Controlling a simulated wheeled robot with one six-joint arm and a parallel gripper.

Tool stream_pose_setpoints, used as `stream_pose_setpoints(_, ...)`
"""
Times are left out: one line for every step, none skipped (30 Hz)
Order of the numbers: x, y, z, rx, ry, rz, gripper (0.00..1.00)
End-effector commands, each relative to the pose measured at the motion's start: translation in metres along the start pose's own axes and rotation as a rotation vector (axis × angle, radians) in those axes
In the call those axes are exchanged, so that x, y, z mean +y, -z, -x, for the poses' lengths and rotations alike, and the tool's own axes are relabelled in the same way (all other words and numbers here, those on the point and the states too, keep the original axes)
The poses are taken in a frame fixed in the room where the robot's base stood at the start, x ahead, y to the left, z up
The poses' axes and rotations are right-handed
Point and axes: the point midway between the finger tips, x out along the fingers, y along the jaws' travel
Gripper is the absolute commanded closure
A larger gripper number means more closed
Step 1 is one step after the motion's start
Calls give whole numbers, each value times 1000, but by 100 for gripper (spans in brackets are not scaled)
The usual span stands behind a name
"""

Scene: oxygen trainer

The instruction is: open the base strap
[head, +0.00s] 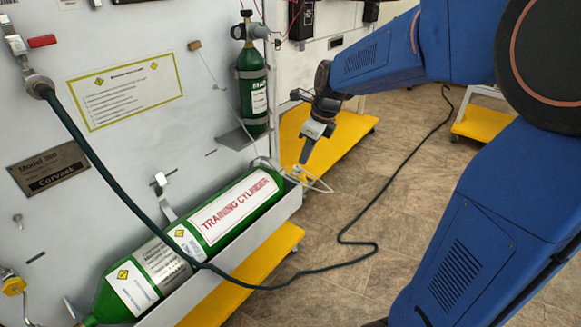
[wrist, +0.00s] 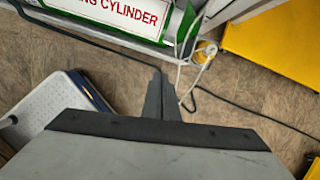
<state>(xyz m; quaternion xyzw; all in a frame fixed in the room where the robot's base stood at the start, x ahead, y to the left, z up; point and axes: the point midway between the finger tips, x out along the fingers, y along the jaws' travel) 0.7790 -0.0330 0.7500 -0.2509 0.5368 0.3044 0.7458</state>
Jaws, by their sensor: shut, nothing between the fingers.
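A green training cylinder (head: 238,205) lies on its side in a pale tray (head: 243,238) along the wall panel. At its far right end is a pale strap or bracket piece (head: 266,163); I cannot tell whether this is the base strap or how it is fastened. A thin white cord (head: 318,186) loops off that end. In the wrist view the cord (wrist: 181,78) runs down behind my fingers from a small pale yellow-tipped piece (wrist: 207,52). My gripper (head: 303,161) is shut and empty, pointing down beside the cylinder's end. It also shows in the wrist view (wrist: 158,84).
A dark green hose (head: 345,240) crosses the cylinder and trails over the floor. A small green cylinder (head: 252,92) stands upright on the wall above. A metal latch (head: 163,182) sits above the tray. Yellow platforms (head: 345,133) edge the floor; open floor lies right.

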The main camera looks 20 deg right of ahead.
Motion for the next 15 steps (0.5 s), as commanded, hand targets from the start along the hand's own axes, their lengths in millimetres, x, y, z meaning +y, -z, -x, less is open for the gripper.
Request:
stream_pose_setpoints(0, 2, 1, -7, 4, -56, 100)
stream_pose_setpoints(0, 3, 1, -11, 6, -88, 100)
stream_pose_setpoints(1, 4, 1, -15, 8, -123, 100)
stream_pose_setpoints(1, 5, 1, -18, 9, -144, 100)
stream_pose_setpoints(1, 6, 1, -20, 10, -161, 100)
stream_pose_setpoints(1, 6, 1, -22, 11, -176, 100)
stream_pose_setpoints(1, 6, 0, -23, 11, -184, 100)
stream_pose_setpoints(1, 6, -1, -23, 11, -189, 100)
stream_pose_setpoints(1, 6, -4, -23, 11, -192, 100)
stream_pose_setpoints(1, 6, -6, -22, 10, -192, 100)
stream_pose_setpoints(1, 6, -9, -22, 10, -192, 100)
stream_pose_setpoints(1, 6, -13, -22, 10, -191, 100)
stream_pose_setpoints(1, 6, -17, -22, 10, -190, 100)
stream_pose_setpoints(1, 6, -22, -21, 10, -189, 100)
stream_pose_setpoints(1, 6, -28, -21, 9, -189, 100)
